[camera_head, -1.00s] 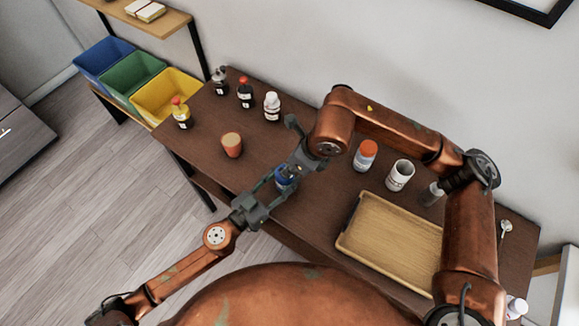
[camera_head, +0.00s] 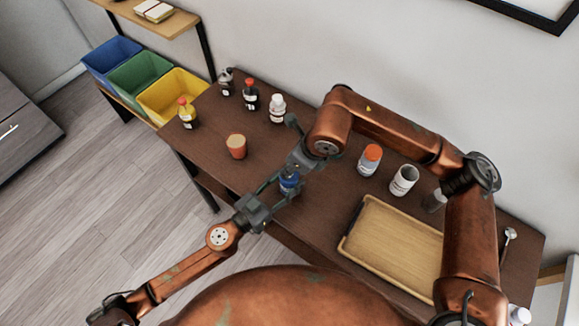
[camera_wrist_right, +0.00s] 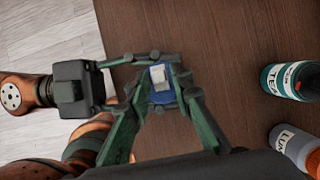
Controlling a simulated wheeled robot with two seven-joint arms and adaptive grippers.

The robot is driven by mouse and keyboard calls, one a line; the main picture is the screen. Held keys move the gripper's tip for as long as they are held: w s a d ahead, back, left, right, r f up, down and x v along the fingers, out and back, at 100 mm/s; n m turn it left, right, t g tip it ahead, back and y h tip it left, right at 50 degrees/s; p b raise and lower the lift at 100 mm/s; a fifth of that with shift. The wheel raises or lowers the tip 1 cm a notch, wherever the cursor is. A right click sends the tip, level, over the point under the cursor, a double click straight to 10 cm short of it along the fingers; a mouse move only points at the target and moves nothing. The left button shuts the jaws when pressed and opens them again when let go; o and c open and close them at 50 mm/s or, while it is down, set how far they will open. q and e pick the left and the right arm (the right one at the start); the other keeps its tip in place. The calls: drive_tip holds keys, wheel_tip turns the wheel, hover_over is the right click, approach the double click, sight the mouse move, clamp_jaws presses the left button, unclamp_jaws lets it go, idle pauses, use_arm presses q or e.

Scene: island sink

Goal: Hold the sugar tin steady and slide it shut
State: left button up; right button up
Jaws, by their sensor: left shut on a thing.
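The sugar tin, a small blue container (camera_head: 291,185), stands near the table's front edge in the head view. In the right wrist view its blue body (camera_wrist_right: 161,98) has a pale grey piece (camera_wrist_right: 158,75) on top. My left gripper (camera_head: 280,190) reaches in from the left and is shut on the tin. My right gripper (camera_wrist_right: 163,96) is over the tin from above, with a finger on either side of its top. Whether these fingers press on it cannot be made out. The fingers hide much of the tin's sides.
An orange-topped jar (camera_head: 369,160), a white jar (camera_head: 403,180) and a wooden tray (camera_head: 395,245) are at right. A teal tin (camera_wrist_right: 291,80) shows in the wrist view.

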drive_tip(key=shift+o, duration=0.8)
drive_tip(key=shift+r, duration=0.1)
drive_tip(key=v, duration=1.1)
drive_tip(key=shift+r, duration=0.4)
drive_tip(key=shift+d, duration=0.1)
use_arm(q)
drive_tip(key=o, duration=1.3)
